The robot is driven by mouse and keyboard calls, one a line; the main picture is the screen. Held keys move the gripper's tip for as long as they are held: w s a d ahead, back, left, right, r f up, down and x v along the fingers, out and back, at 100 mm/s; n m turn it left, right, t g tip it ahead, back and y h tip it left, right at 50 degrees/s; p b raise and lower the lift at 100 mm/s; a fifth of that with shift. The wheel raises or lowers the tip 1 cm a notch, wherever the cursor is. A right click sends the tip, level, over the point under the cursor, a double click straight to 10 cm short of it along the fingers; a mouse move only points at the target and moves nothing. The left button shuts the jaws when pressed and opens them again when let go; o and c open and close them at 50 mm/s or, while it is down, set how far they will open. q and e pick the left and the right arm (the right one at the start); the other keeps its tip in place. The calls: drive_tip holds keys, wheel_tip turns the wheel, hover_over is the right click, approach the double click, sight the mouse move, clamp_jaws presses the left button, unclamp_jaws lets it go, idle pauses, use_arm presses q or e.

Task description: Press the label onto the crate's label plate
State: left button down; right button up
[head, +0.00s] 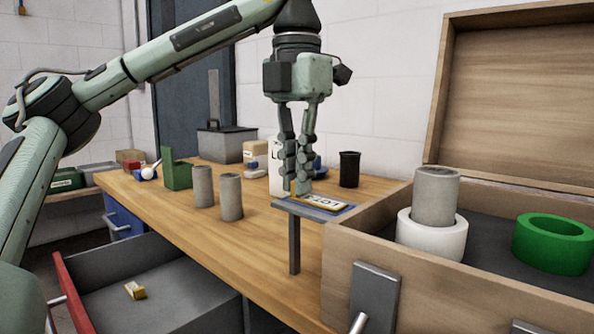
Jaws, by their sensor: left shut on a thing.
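The label (325,203), a pale plate with a yellow edge and dark letters starting "LOT", lies over a small blue-topped stand (288,206) on a grey post. My left gripper (298,190) points straight down, its fingers shut on the label's left end. I cannot tell whether the label still touches the stand. The open wooden crate (335,262) is at the right, close beside the stand. No plate that is clearly the label plate shows on it; grey metal fittings (375,295) sit on its front. My right gripper is out of view.
The crate holds a grey cylinder (436,195) in a white ring (432,236) and a green ring (553,243). Grey cylinders (231,196), a green bracket (178,172) and a black cup (349,168) stand on the workbench (262,228). An open drawer (165,305) juts out at front left.

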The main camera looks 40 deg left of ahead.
use_arm(q)
drive_tip(key=shift+f, duration=0.2)
drive_tip(key=c, duration=1.5)
unclamp_jaws()
drive_tip(key=shift+c, duration=0.2)
drive_tip(key=shift+o, duration=0.4)
drive_tip(key=o, duration=0.4)
